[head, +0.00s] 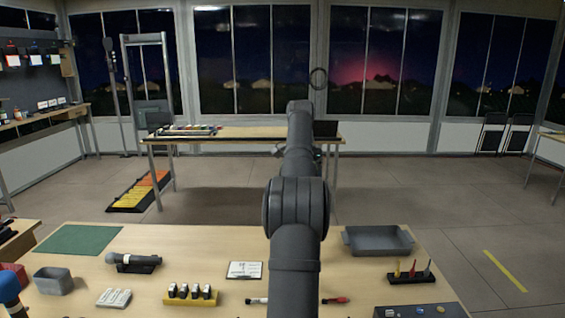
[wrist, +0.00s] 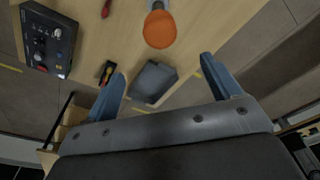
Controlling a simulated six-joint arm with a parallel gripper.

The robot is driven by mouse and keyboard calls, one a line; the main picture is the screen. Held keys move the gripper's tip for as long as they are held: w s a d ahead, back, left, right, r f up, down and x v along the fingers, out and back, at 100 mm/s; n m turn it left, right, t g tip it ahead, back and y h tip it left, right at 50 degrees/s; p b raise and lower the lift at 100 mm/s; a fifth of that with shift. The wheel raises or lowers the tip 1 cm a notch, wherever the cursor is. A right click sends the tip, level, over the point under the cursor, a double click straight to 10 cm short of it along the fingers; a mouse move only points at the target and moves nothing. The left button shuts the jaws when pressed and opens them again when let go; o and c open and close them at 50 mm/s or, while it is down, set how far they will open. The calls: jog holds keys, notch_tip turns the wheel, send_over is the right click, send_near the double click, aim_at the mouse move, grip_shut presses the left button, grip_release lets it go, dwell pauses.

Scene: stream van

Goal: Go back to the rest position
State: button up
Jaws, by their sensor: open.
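My gripper (wrist: 162,65) shows in the wrist view with its two blue-grey fingers spread wide. It is open and nothing is between the fingers. The table (wrist: 205,20) lies below and beyond them, apart from the fingertips. In the head view my arm rises over the middle of the wooden table (head: 200,245) and reaches away from the camera; the gripper fingers cannot be made out there.
A grey tray (head: 378,240), screwdriver rack (head: 410,276) and black control box (wrist: 47,40) stand right. A microphone (head: 134,260), green mat (head: 78,240) and grey bin (head: 53,281) stand left. A red marker (head: 336,300) lies near my arm. The wrist view shows an orange rounded thing (wrist: 159,29).

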jog(key=f, duration=0.5)
jog(key=w+d+f, duration=0.1)
jog(key=f, duration=0.9)
jog(key=shift+w+d+f, duration=0.15)
jog(key=shift+w+f, duration=0.05)
jog(key=shift+f, duration=0.15)
notch_tip(320, 180, up, 3)
jog(key=shift+r, duration=0.9)
jog(key=o, duration=0.4)
